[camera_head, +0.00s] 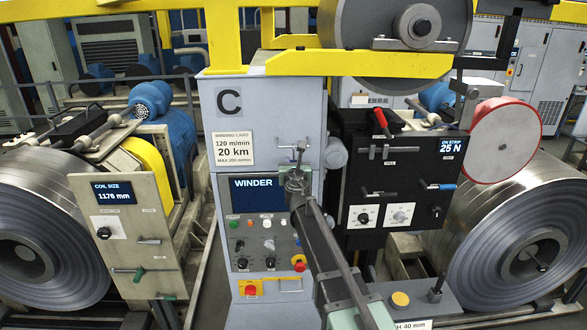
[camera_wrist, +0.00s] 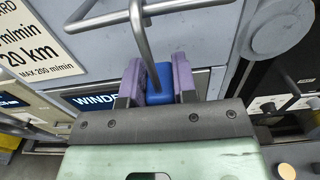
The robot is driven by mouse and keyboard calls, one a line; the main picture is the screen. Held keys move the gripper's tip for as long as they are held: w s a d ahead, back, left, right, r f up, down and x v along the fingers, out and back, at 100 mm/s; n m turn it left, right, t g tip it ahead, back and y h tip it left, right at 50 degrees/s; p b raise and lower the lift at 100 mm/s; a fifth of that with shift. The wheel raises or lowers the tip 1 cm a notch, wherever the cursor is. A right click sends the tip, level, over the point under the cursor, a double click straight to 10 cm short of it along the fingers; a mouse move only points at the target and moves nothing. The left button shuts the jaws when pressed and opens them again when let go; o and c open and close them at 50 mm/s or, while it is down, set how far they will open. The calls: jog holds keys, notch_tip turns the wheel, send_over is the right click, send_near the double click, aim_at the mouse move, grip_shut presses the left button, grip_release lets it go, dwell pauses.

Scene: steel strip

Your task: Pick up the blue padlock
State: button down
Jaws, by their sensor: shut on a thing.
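The blue padlock (camera_wrist: 159,84) shows in the wrist view as a small blue body between the two purple finger pads of my gripper (camera_wrist: 158,84). The pads touch it on both sides, and my gripper is shut on it. A grey metal bar runs up from the body and meets a bent grey rod; I cannot tell exactly how they join. In the head view my gripper (camera_head: 297,178) is in front of the grey cabinet, just above and right of the WINDER screen. The padlock cannot be made out there.
The grey cabinet (camera_head: 230,160) with the WINDER screen (camera_head: 257,196) stands close behind my gripper. A bent grey rod (camera_wrist: 105,18) crosses above the fingers. A black control panel (camera_head: 385,180) is to the right. Steel coils (camera_head: 520,240) stand at both sides.

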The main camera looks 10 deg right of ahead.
jog(key=shift+r+p, duration=0.75)
jog(key=s+d, duration=0.2)
jog(key=d, duration=1.6)
jog(key=shift+s, duration=0.2)
